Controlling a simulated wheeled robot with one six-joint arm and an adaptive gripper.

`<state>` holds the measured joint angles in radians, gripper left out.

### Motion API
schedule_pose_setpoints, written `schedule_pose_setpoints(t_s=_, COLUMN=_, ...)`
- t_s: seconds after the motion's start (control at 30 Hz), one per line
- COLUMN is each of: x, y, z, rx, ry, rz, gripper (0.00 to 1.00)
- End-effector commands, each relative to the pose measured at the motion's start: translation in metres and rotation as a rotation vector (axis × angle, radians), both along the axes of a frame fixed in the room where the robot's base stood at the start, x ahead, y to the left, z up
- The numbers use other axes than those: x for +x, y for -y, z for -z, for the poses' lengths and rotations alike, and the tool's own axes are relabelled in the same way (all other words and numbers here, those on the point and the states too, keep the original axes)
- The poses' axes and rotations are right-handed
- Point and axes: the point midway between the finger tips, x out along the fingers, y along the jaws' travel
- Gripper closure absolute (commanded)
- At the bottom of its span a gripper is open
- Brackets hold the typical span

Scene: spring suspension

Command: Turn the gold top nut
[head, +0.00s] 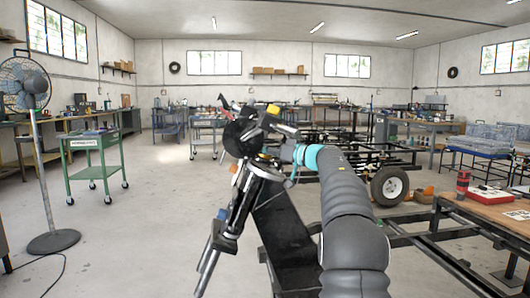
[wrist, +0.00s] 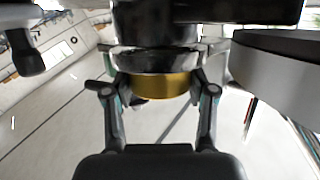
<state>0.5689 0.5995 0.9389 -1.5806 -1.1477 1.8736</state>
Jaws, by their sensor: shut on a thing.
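The gold top nut (wrist: 160,86) shows in the wrist view as a gold ring under a dark, silver-edged round part (wrist: 155,60). My gripper (wrist: 161,92) has one finger on each side of the nut and is shut on it. In the head view, the spring suspension strut (head: 236,205) stands tilted in the middle, with a dark upper end. My arm reaches up to that end from the lower right. In the head view I cannot make out the gold nut or my fingertips clearly.
A large pale round part (wrist: 275,75) is close on the right in the wrist view. A metal frame with a wheel (head: 389,187) stands behind my arm. A green cart (head: 93,160) and a fan (head: 35,95) are at left. The floor between is clear.

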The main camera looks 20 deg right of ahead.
Motion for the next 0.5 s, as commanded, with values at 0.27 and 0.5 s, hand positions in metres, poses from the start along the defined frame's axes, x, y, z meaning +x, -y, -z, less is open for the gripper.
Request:
schedule_pose_setpoints(t_s=0.27, x=0.0, y=0.0, z=-0.0002, rx=-0.008, ry=0.03, rz=-0.073, gripper=0.79)
schedule_pose_setpoints(t_s=0.5, x=0.0, y=0.0, z=0.0, rx=-0.008, ry=0.029, rz=-0.072, gripper=0.34)
